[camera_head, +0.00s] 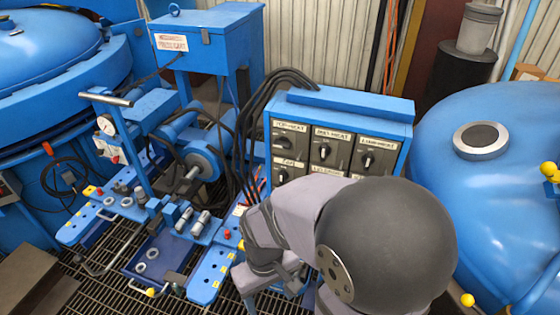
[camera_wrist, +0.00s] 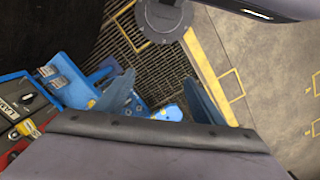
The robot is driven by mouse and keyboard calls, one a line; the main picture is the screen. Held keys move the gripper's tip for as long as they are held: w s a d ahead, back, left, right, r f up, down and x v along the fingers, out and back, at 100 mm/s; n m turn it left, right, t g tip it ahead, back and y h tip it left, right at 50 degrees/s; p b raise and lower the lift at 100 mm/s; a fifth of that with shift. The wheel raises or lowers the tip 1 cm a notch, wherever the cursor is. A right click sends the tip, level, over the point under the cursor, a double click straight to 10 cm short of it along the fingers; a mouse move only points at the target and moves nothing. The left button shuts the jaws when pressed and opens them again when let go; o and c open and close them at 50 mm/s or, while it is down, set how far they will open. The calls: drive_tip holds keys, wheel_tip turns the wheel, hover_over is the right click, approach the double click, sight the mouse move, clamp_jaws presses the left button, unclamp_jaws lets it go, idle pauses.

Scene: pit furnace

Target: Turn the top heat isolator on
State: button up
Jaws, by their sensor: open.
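The blue control panel (camera_head: 342,110) stands mid-right in the head view, with rows of rotary isolators. The top heat isolator (camera_head: 285,143) is at its upper left, under a label that seems to read TOP HEAT. Its dark handle shows, but its exact setting is too small to tell. The mid heat isolator (camera_head: 324,152) and a third one (camera_head: 368,160) sit to its right. My gripper (camera_wrist: 160,97) is open and empty in the wrist view, its two bluish fingers apart. It is below and in front of the panel, apart from the top heat isolator. My arm hides the panel's lower right.
Thick black cables (camera_head: 262,105) hang left of the panel. A blue domed vessel (camera_head: 500,190) stands at right. Blue machinery with a motor (camera_head: 205,162) and valve fittings fills the left. Below is floor grating (camera_head: 105,268). Part of a labelled panel (camera_wrist: 18,105) shows at the wrist view's left edge.

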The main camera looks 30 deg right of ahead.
sight(281, 146)
drive_tip(key=w+a+f+y+b, duration=0.1)
drive_tip(key=w+a+f+b, duration=0.1)
drive_tip(key=f+b, duration=0.3)
drive_tip(key=w+a+f+b, duration=0.2)
drive_tip(key=f+b, duration=0.1)
drive_tip(key=f, duration=0.4)
drive_tip(key=w+a+m+t+b, duration=0.15)
drive_tip(key=w+m+t, duration=0.4)
drive_tip(key=w, duration=1.35)
drive_tip(key=w+d+r+m+t+h, duration=0.1)
drive_tip(key=w+d+r+t+h, duration=0.3)
drive_tip(key=w+d+r+t, duration=0.5)
drive_tip(key=s+d+r+m+h, duration=0.3)
drive_tip(key=d+r+h, duration=0.75)
drive_tip(key=r, duration=0.45)
drive_tip(key=shift+g+y, duration=0.35)
drive_tip(key=shift+p+x, duration=1.3)
drive_tip(key=shift+x, duration=2.5)
drive_tip(key=shift+f, duration=0.2)
drive_tip(key=shift+c, duration=0.2)
